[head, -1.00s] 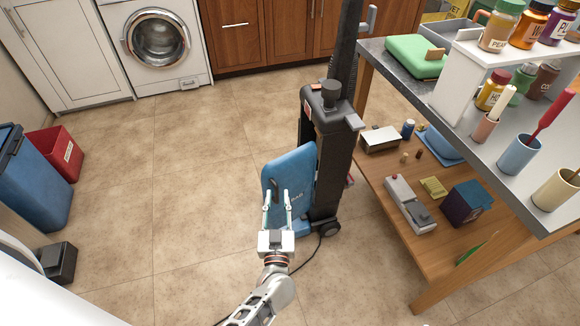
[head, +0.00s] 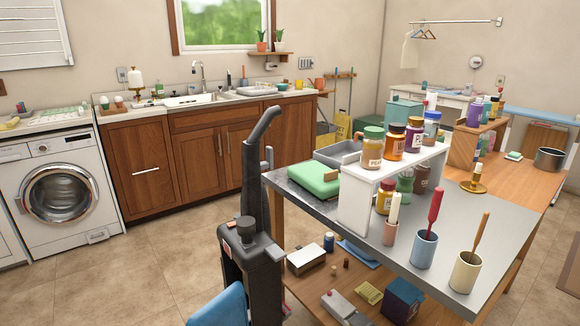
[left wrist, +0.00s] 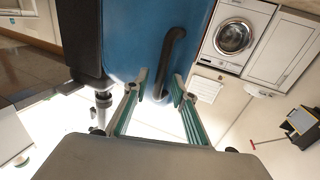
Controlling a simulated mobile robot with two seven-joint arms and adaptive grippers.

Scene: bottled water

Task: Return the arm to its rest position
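My left gripper (left wrist: 159,84) shows only in the left wrist view. Its two green-lined fingers are apart with nothing held between them. My right gripper is in neither view.
A grey-topped workbench (head: 440,262) with jars, cups and a green case (head: 313,178) stands to the right, with a loaded lower shelf. A washing machine (head: 62,192) and wooden cabinets (head: 147,165) line the back. Tiled floor (head: 150,265) is clear at left.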

